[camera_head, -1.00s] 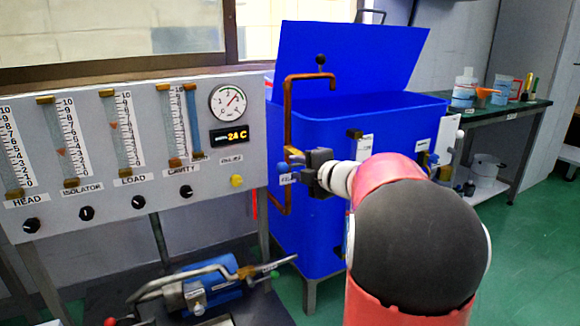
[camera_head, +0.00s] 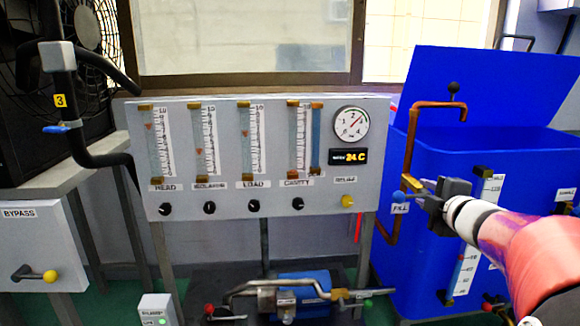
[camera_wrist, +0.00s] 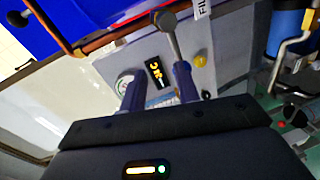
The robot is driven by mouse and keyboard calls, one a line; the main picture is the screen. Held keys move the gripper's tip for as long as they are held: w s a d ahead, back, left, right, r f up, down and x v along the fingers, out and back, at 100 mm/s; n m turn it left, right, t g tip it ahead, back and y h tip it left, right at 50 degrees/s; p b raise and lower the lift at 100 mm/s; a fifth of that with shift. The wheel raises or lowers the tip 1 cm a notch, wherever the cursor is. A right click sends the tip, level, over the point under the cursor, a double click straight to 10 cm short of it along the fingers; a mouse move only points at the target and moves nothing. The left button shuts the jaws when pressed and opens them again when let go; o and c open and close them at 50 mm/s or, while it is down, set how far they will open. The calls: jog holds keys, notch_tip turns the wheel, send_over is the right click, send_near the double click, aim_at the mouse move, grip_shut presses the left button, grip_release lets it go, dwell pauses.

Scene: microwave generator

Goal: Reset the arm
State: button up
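My gripper (camera_head: 424,195) is at the fill valve, at the front left of the blue tank (camera_head: 425,262). Its dark body points left, close to the valve's blue handle (camera_head: 400,196) above the FILL label (camera_head: 400,208).
The grey flow-meter panel (camera_head: 255,197) stands left of the tank, with a gauge (camera_head: 351,124) and a 24 C display (camera_head: 350,156). A copper pipe (camera_head: 411,140) rises beside my gripper. A blue pump (camera_head: 303,284) sits below. A BYPASS box (camera_head: 40,240) is at the left.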

jog(key=s+a+r+m+h, duration=0.3)
jog(key=s+m+h, duration=0.15)
jog(key=m, duration=0.25)
jog(key=s+a+f+m+g+y+p, duration=0.1)
jog(key=s+a+f+m+g+y, duration=0.1)
jog(key=s+a+f+m+g, duration=0.3)
jog(key=s+a+f+m+g+y+p, duration=0.1)
jog(key=s+a+f+m+g, duration=0.4)
jog(key=s, duration=1.4)
jog(key=a+f+p, duration=0.1)
jog(key=a+f, duration=0.2)
jog(key=a, duration=0.3)
jog(key=shift+f+g+y, duration=0.15)
jog(key=shift+g+y, duration=0.15)
jog(key=shift+y, duration=0.05)
